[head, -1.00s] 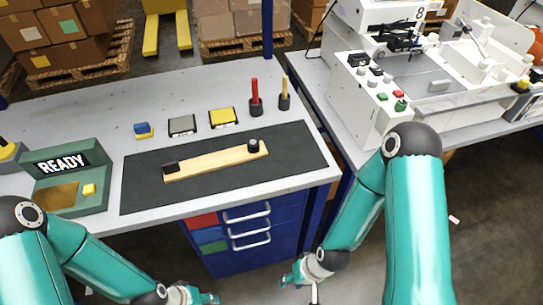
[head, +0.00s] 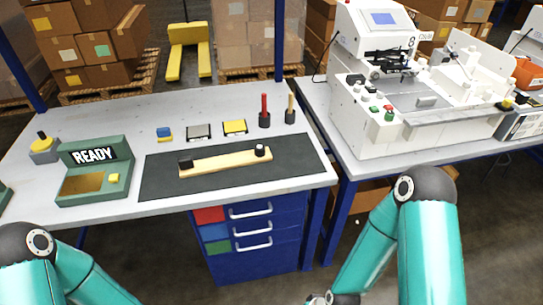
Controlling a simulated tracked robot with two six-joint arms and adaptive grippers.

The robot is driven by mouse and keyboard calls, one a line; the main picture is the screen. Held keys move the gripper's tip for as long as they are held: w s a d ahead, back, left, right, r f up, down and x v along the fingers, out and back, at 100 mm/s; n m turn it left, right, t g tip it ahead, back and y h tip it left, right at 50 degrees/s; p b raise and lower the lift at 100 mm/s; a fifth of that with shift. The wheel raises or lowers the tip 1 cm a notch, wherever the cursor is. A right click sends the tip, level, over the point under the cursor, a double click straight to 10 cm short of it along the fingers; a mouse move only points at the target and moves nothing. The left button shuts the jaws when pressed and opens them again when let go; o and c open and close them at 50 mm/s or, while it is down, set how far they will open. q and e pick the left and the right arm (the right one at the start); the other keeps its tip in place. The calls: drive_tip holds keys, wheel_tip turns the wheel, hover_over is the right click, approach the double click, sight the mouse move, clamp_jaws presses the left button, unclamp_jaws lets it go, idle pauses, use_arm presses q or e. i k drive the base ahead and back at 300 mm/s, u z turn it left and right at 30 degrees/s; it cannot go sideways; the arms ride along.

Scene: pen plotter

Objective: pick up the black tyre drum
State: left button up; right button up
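I cannot pick out a black tyre drum for certain. On the dark mat (head: 298,158) lies a pale wooden bar (head: 225,162). A small black block (head: 185,163) sits at its left end, and a small black cylinder with a pale top (head: 260,152) stands at its right end. My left gripper is out of view below the frame; only its teal arm shows at lower left. My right arm comes down at lower right, its wrist cut by the bottom edge, and its fingers do not show. Neither arm reaches over the bench.
A white machine (head: 355,100) stands on the right table. Blue drawers (head: 255,260) are below.

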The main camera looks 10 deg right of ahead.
sight(259, 148)
drive_tip(key=u, duration=0.1)
drive_tip(key=i, duration=0.9)
drive_tip(key=z, duration=0.05)
